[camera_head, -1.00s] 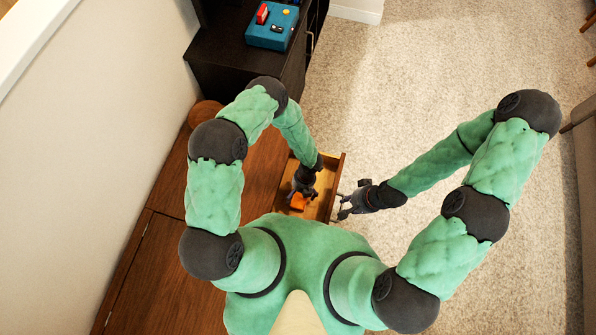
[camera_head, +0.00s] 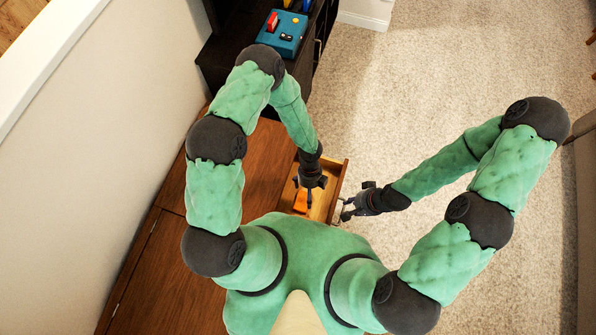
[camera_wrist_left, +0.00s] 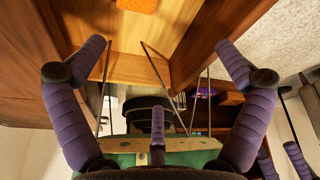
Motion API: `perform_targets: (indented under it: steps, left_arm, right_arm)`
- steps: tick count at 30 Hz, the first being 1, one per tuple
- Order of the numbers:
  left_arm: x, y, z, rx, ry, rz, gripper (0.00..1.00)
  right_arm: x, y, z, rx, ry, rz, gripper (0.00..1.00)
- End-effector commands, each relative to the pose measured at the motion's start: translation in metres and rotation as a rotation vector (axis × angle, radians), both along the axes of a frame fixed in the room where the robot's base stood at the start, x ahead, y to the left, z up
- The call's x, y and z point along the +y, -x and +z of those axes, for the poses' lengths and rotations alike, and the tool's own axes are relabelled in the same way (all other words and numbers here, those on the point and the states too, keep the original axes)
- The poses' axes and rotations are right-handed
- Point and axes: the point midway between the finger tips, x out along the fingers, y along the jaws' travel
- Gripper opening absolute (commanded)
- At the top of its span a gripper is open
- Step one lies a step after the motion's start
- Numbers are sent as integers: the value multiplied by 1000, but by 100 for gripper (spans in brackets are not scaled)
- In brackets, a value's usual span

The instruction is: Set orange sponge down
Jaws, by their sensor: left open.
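The orange sponge (camera_head: 301,201) lies inside the open wooden drawer (camera_head: 341,178), at the drawer's left side in the head view. It also shows at the top edge of the left wrist view (camera_wrist_left: 137,4), partly cut off. My left gripper (camera_head: 310,192) is over the drawer, just right of the sponge in the head view. In the left wrist view its two purple fingers (camera_wrist_left: 168,60) are wide apart with nothing between them, and the sponge lies apart from them. My right gripper (camera_head: 346,208) is at the drawer's outer front side, by the metal handle; its fingertips are too small to read.
The brown wooden cabinet top (camera_head: 170,260) spreads to the left of the drawer. A dark shelf unit (camera_head: 222,62) with a blue box (camera_head: 283,35) stands beyond it. The carpet (camera_head: 430,80) to the right is clear.

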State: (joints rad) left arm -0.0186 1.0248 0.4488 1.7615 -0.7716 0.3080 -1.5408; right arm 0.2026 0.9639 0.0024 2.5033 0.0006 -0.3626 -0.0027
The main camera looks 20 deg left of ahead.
Motion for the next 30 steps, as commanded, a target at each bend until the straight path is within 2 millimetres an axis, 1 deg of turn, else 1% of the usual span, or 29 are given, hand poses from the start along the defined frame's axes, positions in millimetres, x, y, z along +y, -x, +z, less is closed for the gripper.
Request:
perform_targets:
  steps: [1,2,3,8,9,11,12,15,18,21,24,27,30]
  left_arm:
    - [-2,5,8,24,-4,171,100]
    - [-3,8,12,40,-9,283,100]
    - [-5,11,17,62,-18,430,100]
    - [-6,18,40,167,-70,1022,100]
    - [-4,19,45,196,-86,1169,100]
    - [-1,20,53,239,-113,1390,100]
    - [2,21,58,269,-131,1536,100]
    - [13,23,69,339,-178,1878,100]
    - [25,25,78,394,-218,2159,100]
    - [35,28,84,432,-245,2357,100]
    - [41,29,87,453,-259,2468,100]
    - [43,30,88,461,-266,2507,100]
    - [43,30,87,462,-265,2509,100]
  right_arm:
    - [0,0,0,0,0,0,30]
    - [0,0,0,0,0,0,30]
    - [0,0,0,0,0,0,30]
    - [0,0,0,0,0,0,30]
    - [0,0,0,0,0,0,30]
    - [0,0,0,0,0,0,30]
    - [0,0,0,0,0,0,30]
    - [0,0,0,0,0,0,30]
    - [0,0,0,0,0,0,30]
    - [0,0,0,0,0,0,30]
    - [0,0,0,0,0,0,30]
    - [0,0,0,0,0,0,30]
    - [0,0,0,0,0,0,30]
